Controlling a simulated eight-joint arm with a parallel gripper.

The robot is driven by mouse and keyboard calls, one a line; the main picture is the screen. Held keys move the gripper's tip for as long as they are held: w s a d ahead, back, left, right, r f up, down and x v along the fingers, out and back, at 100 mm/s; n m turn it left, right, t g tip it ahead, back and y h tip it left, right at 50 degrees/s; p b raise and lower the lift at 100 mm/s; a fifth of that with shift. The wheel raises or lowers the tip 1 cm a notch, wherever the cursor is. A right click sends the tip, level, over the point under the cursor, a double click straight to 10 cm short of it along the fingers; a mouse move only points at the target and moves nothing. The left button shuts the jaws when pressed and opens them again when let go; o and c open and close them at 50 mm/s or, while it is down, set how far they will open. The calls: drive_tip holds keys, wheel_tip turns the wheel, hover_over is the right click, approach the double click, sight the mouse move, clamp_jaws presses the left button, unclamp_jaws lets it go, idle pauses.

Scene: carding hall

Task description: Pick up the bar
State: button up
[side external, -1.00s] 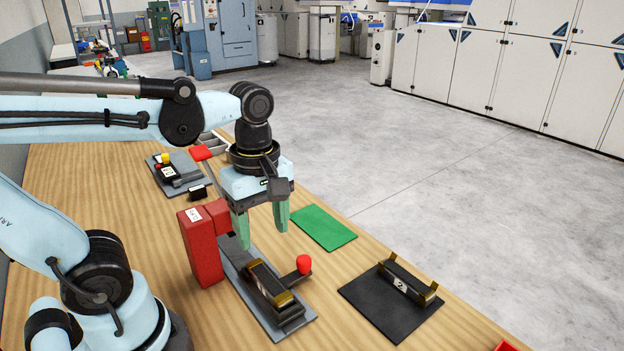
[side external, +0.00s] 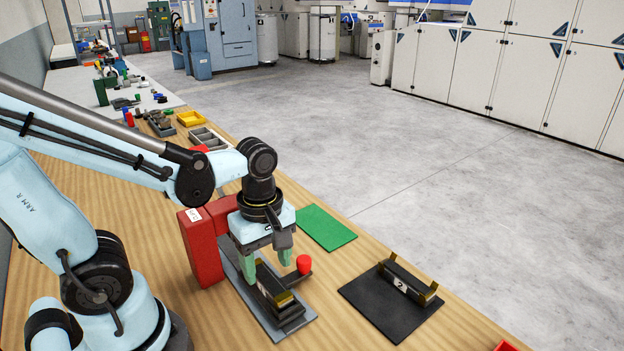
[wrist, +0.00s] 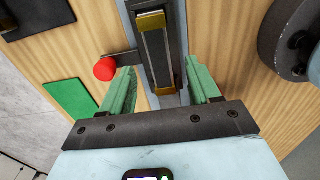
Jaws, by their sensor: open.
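A dark bar with gold-coloured end pieces (side external: 268,281) lies on a stepped black holder on a grey plate (side external: 243,294). My gripper (side external: 267,263) points down over the far end of this bar, its two green fingers open. In the wrist view the bar (wrist: 156,58) runs lengthwise between the open fingers (wrist: 158,80), with a gap on each side. I cannot tell whether the fingertips reach below the bar's top. A red knob (side external: 304,263) on an arm sits to the right of the bar; it also shows in the wrist view (wrist: 105,69).
A red block-like post (side external: 202,248) stands left of the grey plate, close to my gripper. A green mat (side external: 325,228) lies behind. Bare wood separates the plate and black mat.

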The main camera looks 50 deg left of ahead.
sight(269, 280)
drive_tip(key=shift+f, duration=2)
drive_tip(key=shift+c, duration=0.4)
clamp_jaws()
